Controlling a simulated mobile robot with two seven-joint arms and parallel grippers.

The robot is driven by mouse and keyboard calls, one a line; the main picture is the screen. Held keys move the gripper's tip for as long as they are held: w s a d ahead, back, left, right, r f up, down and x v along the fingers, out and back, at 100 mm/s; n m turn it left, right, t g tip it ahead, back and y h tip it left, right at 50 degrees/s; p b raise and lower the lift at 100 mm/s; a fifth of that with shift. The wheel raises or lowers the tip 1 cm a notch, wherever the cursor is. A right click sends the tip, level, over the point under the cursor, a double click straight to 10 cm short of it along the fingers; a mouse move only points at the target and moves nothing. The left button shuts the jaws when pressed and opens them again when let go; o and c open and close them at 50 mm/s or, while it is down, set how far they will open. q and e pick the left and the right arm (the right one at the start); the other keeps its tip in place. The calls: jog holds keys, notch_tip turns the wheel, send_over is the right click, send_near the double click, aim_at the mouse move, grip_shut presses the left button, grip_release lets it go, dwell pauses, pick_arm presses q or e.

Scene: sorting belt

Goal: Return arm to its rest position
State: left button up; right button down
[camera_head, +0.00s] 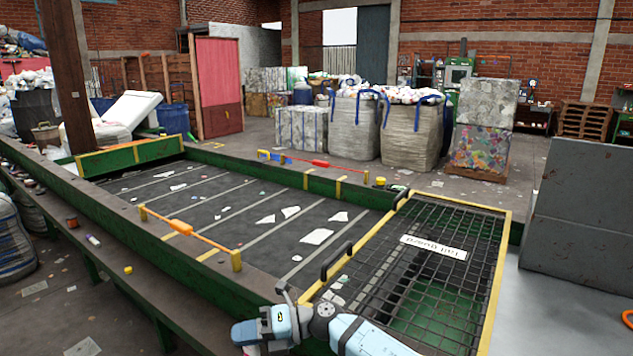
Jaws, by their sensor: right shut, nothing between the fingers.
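My right arm comes in at the bottom middle, with light blue and white links and a dark round joint. Its gripper (284,291) is at the near edge of the belt frame, close to the lower left corner of the mesh guard. It is shut and holds nothing. My left arm and gripper are not in view.
The dark sorting belt (225,205) in a green frame carries scattered white scraps. A mesh guard (455,255) with two dark handles covers its near right end. A grey metal panel (585,215) stands at right. Full bulk bags (412,135) stand behind the belt.

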jog(key=s+d+f+m+t+h, duration=0.4)
jog(key=d+m+t, duration=0.45)
jog(key=m, duration=0.55)
jog(key=s+d+f+m+t+h, duration=0.1)
jog(key=s+d+f+m+t, duration=0.2)
jog(key=d+f+m+t, duration=0.65)
jog(key=s+d+f+m+g+h, duration=0.2)
jog(key=s+d+f+m+h, duration=0.25)
jog(key=s+d+m, duration=0.35)
jog(key=s+d+f+m+g+h, duration=0.2)
jog(key=s+d+f+m+h, duration=0.35)
jog(key=s, duration=0.55)
notch_tip(320, 180, up, 11)
jog(key=s+d+m+y+p, duration=0.1)
jog(key=d+p, duration=0.1)
jog(key=p, duration=1.1)
jog(key=shift+s+f+m, duration=0.2)
jog(key=shift+m, duration=0.2)
jog(key=shift+s+d, duration=0.1)
jog(key=shift+d, duration=0.1)
